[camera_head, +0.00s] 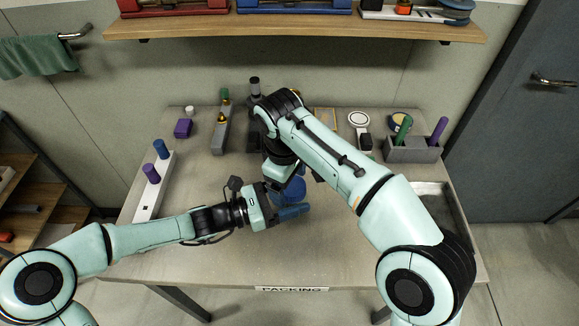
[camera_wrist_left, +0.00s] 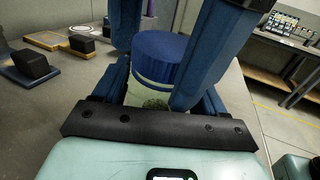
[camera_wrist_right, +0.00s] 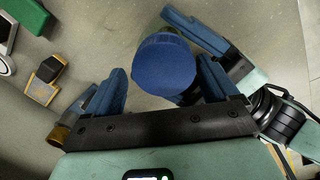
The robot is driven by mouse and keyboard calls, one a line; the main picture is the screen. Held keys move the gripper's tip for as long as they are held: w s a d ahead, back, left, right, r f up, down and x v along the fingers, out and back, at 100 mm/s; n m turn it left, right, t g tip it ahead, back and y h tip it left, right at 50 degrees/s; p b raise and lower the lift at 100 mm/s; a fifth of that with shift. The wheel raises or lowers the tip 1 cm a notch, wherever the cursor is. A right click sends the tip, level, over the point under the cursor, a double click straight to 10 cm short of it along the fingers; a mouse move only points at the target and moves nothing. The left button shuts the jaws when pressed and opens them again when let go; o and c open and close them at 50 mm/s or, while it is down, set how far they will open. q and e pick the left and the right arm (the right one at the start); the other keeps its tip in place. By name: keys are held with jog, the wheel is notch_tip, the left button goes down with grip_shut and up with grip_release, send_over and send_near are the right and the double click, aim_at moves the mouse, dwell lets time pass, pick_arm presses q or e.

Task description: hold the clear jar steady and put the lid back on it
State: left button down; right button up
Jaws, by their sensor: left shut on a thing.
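The clear jar (camera_wrist_left: 150,98) stands between the fingers of my left gripper (camera_wrist_left: 160,92), which is shut on it. The round blue lid (camera_wrist_left: 165,58) sits level on top of the jar in the left wrist view; how firmly it is seated I cannot tell. The lid also shows in the head view (camera_head: 290,192) and from above in the right wrist view (camera_wrist_right: 163,66). My right gripper (camera_wrist_right: 160,75) comes down from above with its open fingers on either side of the lid. In the head view my right arm partly hides it.
A white rack (camera_head: 151,200) with a blue and a purple peg stands on the table (camera_head: 240,250) at left. A grey holder (camera_head: 411,151) with green and purple items stands at back right. A purple block (camera_head: 183,128) lies at back left. The table front is clear.

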jog(key=n, duration=0.2)
jog(key=r+n, duration=0.1)
jog(key=n, duration=0.1)
jog(key=r+n, duration=0.1)
jog(key=n, duration=0.2)
jog(key=shift+s+a, duration=0.2)
jog(key=shift+a, duration=0.2)
jog(key=n, duration=0.2)
jog(key=r+n, duration=0.1)
jog(key=n, duration=0.1)
jog(key=shift+r, duration=0.1)
jog(key=n, duration=0.2)
jog(key=r+n, duration=0.1)
jog(key=n, duration=0.1)
jog(key=shift+s+n, duration=0.15)
jog(key=shift+n, duration=0.15)
jog(key=n, duration=0.2)
jog(key=r+n, duration=0.1)
jog(key=n, duration=0.3)
jog(key=shift+s+d+r+y, duration=0.1)
jog(key=shift+d+r+y, duration=0.05)
jog(key=shift+r+y, duration=0.15)
jog(key=n, duration=0.2)
jog(key=r+n, duration=0.1)
jog(key=n, duration=0.4)
jog(key=shift+s+d+r+g, duration=0.15)
jog(key=shift+d+r+g, duration=0.1)
jog(key=shift+d+g, duration=0.05)
jog(key=shift+f, duration=4.05)
